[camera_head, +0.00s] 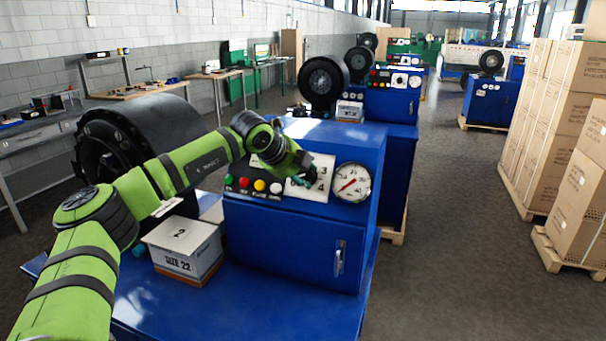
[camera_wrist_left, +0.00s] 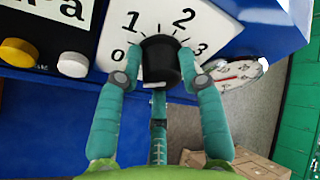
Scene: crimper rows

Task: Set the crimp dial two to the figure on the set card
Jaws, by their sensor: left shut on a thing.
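My left gripper (camera_head: 306,172) reaches the front panel of the blue machine. In the left wrist view its teal fingers (camera_wrist_left: 160,76) are shut on a black dial knob (camera_wrist_left: 160,58), one on each side. The knob sits on a white dial plate (camera_wrist_left: 208,22) with the figures 0, 1, 2 and 3 showing around it. The plate (camera_head: 317,190) also shows in the head view, partly covered by my gripper. A small pale mark shows at the knob's lower edge; I cannot tell which figure the knob points to. I cannot make out a set card. My right gripper is out of view.
A round gauge with a red needle (camera_head: 351,182) is right of the dial. Coloured buttons (camera_head: 259,185) are on its left. A white box marked 2 and SIZE 22 (camera_head: 186,248) stands on the blue ledge. Cartons (camera_head: 548,110) stand across the open aisle.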

